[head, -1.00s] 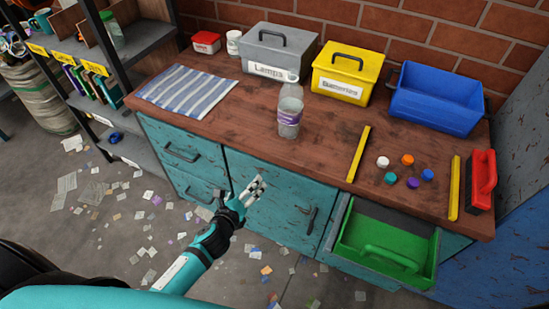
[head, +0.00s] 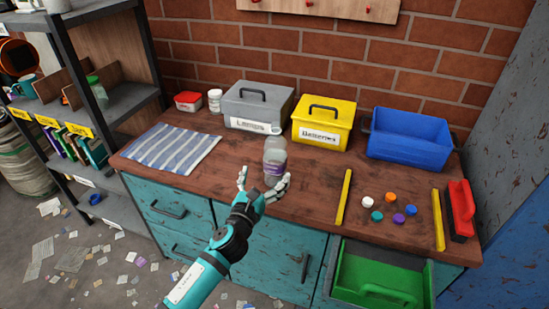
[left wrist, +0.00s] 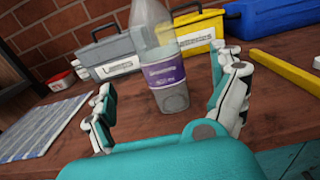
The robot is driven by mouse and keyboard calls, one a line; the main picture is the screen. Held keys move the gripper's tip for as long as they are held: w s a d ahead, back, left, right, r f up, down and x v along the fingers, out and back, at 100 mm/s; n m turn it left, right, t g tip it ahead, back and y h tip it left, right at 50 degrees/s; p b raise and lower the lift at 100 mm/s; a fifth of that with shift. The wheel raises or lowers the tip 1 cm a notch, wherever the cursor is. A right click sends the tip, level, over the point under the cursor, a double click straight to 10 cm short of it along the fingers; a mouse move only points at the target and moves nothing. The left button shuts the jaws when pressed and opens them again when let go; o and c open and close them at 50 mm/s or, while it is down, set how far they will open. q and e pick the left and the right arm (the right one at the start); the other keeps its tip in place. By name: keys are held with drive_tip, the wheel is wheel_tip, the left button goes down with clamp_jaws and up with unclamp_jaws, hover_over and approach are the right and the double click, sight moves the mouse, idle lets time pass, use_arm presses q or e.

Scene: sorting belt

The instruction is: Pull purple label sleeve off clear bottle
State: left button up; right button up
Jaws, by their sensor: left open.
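The clear bottle (head: 275,150) stands upright on the wooden worktop, in front of the grey and yellow boxes. The purple label sleeve (left wrist: 163,72) is around its lower middle, with white lettering on it. My left gripper (head: 262,182) is open at the front edge of the worktop, its fingers spread to either side of the bottle's near side. In the left wrist view the bottle (left wrist: 155,45) stands between and beyond the open fingers, with a gap on both sides. My right gripper is not in view.
Behind the bottle stand a grey box (head: 258,105), a yellow box (head: 323,122) and a blue bin (head: 410,139). A striped cloth (head: 172,148) lies at left. A yellow bar (head: 344,196) and several coloured caps lie at right. A green drawer (head: 383,272) is open below.

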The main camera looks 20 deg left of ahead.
sight(275, 162)
use_arm(q)
drive_tip(key=w, duration=0.8)
drive_tip(key=shift+w+d, duration=0.2)
drive_tip(key=shift+w, duration=0.2)
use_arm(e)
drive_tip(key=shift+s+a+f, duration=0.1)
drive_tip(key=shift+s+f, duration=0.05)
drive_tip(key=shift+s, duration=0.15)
use_arm(q)
drive_tip(key=shift+c, duration=0.2)
